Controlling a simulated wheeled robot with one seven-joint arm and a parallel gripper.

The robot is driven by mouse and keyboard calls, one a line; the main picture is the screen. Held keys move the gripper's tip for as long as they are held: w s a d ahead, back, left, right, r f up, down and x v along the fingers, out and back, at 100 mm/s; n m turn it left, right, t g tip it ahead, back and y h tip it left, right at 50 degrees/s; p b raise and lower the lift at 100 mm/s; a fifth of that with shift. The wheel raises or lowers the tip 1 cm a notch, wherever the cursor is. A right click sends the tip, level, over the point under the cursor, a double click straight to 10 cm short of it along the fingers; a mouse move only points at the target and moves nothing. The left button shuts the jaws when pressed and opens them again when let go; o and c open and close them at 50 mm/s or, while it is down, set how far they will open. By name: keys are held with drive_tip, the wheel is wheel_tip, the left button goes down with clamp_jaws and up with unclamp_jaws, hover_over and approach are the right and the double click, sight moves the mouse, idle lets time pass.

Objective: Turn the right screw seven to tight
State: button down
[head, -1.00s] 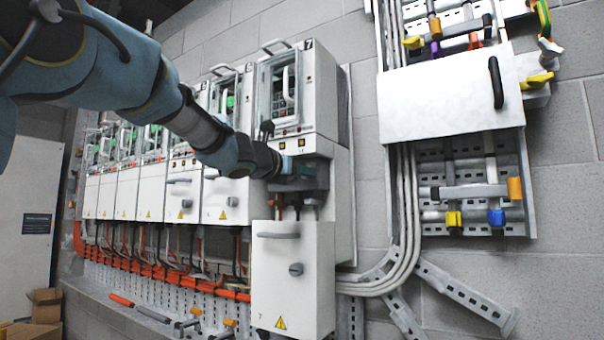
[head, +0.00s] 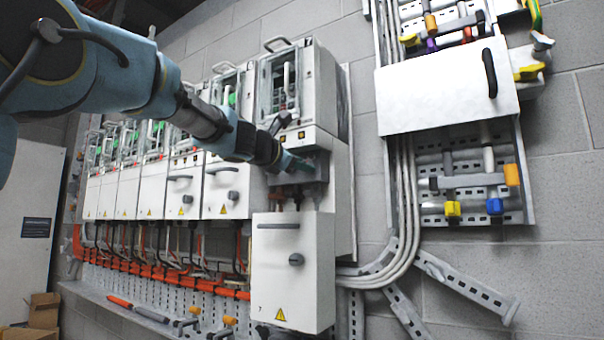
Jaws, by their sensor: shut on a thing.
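Drive seven (head: 322,95) is the rightmost and nearest grey-white unit in the row. Its lower cover (head: 312,270), marked 7 with a warning triangle, sits low, and the dark terminal bay (head: 318,172) above it is exposed. My gripper (head: 297,162) comes in from the left at the front of that bay. It is shut on a small teal tool (head: 302,164), whose end points into the bay. The right screw is too small and dark to make out, so I cannot tell whether the tool sits in it.
Other drives (head: 130,190) run off to the left above orange cables. A white panel (head: 448,85) with a black handle hangs at right, with coloured clamps (head: 495,206) below. A shelf (head: 130,310) with tools runs below left.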

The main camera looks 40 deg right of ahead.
drive_tip(key=shift+m+b, duration=3.4)
drive_tip(key=shift+m, duration=3.3)
drive_tip(key=c, duration=0.5)
unclamp_jaws()
drive_tip(key=b+v, duration=0.4)
drive_tip(key=v, duration=0.6)
drive_tip(key=shift+a+b, duration=0.35)
